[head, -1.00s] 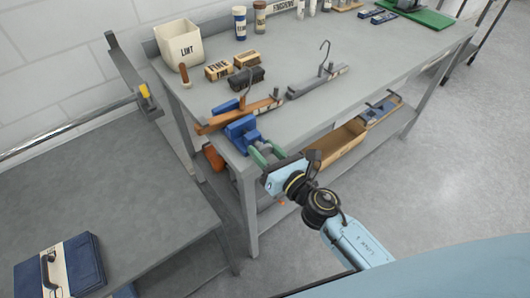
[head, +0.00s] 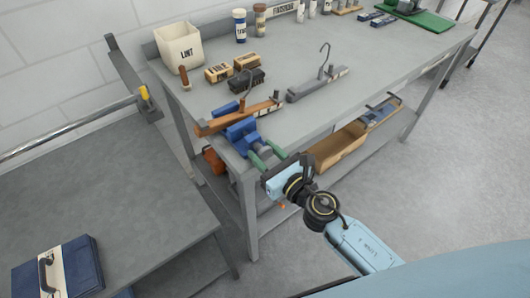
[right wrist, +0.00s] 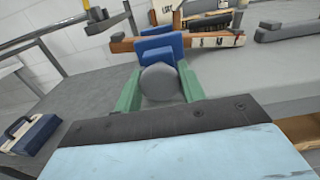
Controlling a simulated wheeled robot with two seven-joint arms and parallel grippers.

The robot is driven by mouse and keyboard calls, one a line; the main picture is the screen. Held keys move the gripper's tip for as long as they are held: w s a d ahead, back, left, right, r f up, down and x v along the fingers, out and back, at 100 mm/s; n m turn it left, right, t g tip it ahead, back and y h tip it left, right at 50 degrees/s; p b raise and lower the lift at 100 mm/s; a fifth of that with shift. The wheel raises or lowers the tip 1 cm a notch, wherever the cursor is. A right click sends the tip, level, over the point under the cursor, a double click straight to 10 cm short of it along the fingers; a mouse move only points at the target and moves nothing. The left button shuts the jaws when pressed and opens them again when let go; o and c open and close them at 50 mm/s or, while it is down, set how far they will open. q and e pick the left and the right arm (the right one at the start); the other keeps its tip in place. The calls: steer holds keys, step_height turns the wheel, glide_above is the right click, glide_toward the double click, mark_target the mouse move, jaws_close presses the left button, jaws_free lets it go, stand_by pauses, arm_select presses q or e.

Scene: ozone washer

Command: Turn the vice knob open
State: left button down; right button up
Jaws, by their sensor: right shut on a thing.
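The blue vice (head: 241,132) sits at the near left corner of the grey workbench. A wooden bar with a wire hook (head: 215,123) lies across the vice. The round grey vice knob (right wrist: 160,84) faces my right wrist camera, with a blue jaw plate behind it. My right gripper (head: 266,155) reaches in from the right at the bench corner. Its green fingers stand on either side of the knob and are shut on it, as the right wrist view (right wrist: 160,92) shows. My left gripper is in neither view.
The white lint bin (head: 180,48), two brushes (head: 247,62) and a grey hooked bar (head: 318,84) are on the bench. A wooden tray (head: 340,145) is on the lower shelf. A blue case (head: 84,265) rests on the left table. The bench middle is clear.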

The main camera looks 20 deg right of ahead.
steer(key=o, duration=0.9)
arm_select(q)
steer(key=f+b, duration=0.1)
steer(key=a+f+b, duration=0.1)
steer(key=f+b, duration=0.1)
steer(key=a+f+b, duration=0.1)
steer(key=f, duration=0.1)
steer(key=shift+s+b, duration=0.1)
steer(key=shift+b, duration=0.3)
arm_select(e)
steer(key=v, duration=1.3)
steer(key=shift+s, duration=0.2)
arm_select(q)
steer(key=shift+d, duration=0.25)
